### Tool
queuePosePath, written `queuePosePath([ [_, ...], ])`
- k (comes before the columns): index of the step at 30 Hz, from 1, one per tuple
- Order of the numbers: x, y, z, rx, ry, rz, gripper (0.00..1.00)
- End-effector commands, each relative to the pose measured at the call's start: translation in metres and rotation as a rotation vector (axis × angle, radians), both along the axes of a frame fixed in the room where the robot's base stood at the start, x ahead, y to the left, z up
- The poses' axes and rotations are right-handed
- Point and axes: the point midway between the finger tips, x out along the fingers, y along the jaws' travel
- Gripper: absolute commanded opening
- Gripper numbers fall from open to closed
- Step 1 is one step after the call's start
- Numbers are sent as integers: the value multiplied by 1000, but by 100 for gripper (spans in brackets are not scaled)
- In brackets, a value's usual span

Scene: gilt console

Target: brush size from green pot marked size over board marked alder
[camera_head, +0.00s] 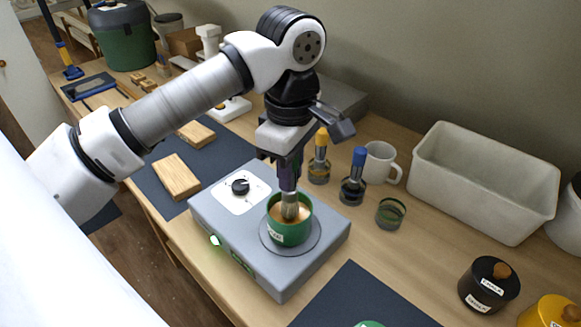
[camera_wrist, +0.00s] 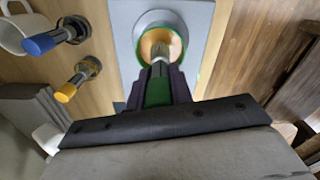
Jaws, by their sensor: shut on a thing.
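My gripper (camera_head: 288,170) is shut on a brush (camera_head: 290,207) and points straight down. The brush's bristles are inside the green pot (camera_head: 287,235), which holds tan size. The pot stands on the round plate of a grey warmer and bears a white label too small to read. In the wrist view, a green handle shows between the fingers of my gripper (camera_wrist: 160,80), with the bristles (camera_wrist: 160,52) over the tan liquid. A wooden board (camera_head: 176,177) lies on a dark mat left of the warmer, and another board (camera_head: 196,133) lies behind it. I cannot read any alder mark.
The grey warmer (camera_head: 320,255) has a black knob and a lit green light. A black lidded pot (camera_head: 488,285) stands front right.

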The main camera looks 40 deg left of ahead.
Motion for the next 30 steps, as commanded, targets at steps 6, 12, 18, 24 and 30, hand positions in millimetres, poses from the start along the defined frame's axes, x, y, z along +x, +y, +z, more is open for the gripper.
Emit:
queuePosePath([
  [6,0,0,-3,0,0,0,0],
  [12,0,0,-6,0,0,0,0],
  [18,0,0,-8,0,0,0,0],
  [24,0,0,-8,0,0,0,0],
  [30,0,0,-8,0,0,0,0],
])
